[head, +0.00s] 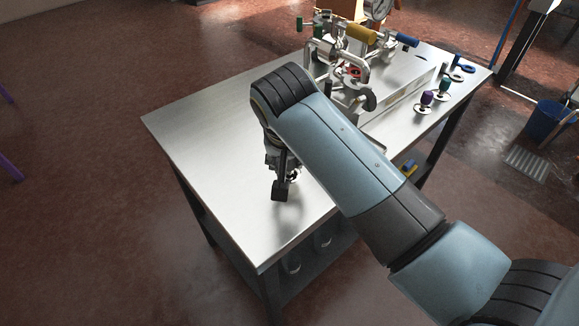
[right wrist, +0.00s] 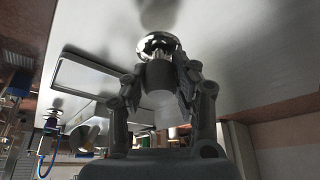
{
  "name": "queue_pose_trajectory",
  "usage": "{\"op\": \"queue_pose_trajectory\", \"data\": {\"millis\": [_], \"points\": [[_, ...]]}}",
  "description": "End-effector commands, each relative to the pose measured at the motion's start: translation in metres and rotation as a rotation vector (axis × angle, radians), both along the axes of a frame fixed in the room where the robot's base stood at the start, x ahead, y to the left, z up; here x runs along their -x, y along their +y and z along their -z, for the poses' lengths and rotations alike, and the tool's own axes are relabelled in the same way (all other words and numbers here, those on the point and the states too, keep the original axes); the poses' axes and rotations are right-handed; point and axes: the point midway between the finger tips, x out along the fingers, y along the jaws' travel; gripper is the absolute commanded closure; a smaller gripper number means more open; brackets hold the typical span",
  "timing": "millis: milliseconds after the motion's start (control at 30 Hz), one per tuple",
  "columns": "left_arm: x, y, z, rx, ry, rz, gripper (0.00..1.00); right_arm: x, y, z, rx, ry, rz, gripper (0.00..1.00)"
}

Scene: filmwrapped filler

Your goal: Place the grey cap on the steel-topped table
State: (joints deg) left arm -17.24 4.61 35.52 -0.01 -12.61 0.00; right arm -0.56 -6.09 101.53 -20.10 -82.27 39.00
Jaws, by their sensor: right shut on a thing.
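My right gripper (head: 281,186) is over the near part of the steel-topped table (head: 195,130), pointing down. In the right wrist view my right gripper (right wrist: 162,85) is shut on the grey cap (right wrist: 158,80), a dull grey cylinder with a shiny round metal flange at its far end. The flange faces the table top (right wrist: 225,60), with a dark reflection or shadow beyond it. A gap seems to show between flange and table, but contact is hard to judge. In the head view the cap cannot be told apart from the fingers. My left gripper is not in view.
A piped rig with a yellow handle (head: 361,34) and a gauge (head: 378,8) stands at the table's back. Purple-topped (head: 426,99) and green-topped (head: 445,83) pieces stand at its right edge. A shallow rectangular tray (right wrist: 62,72) lies beside the gripper. The table's left part is bare.

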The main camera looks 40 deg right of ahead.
Motion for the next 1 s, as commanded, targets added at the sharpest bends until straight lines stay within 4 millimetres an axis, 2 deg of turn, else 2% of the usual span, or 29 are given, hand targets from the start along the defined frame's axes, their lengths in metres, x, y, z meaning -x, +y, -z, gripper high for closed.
{"op": "queue_pose_trajectory", "data": {"millis": [33,133,467,500,667,1000], "points": [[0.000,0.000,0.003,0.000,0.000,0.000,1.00,0.001,0.000,0.011,0.001,0.005,-0.001,1.00],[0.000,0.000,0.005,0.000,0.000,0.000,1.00,0.001,-0.001,0.024,0.000,0.003,0.001,1.00],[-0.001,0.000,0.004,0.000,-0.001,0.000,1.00,0.000,-0.001,0.026,0.000,0.000,0.000,1.00],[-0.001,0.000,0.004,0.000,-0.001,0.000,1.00,0.001,-0.001,0.027,-0.001,0.001,0.000,0.74],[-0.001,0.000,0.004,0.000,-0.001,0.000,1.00,0.001,-0.001,0.027,-0.001,0.001,0.000,0.53],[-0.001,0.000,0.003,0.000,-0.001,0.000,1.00,0.000,-0.001,0.023,-0.002,0.000,0.001,0.52]]}}
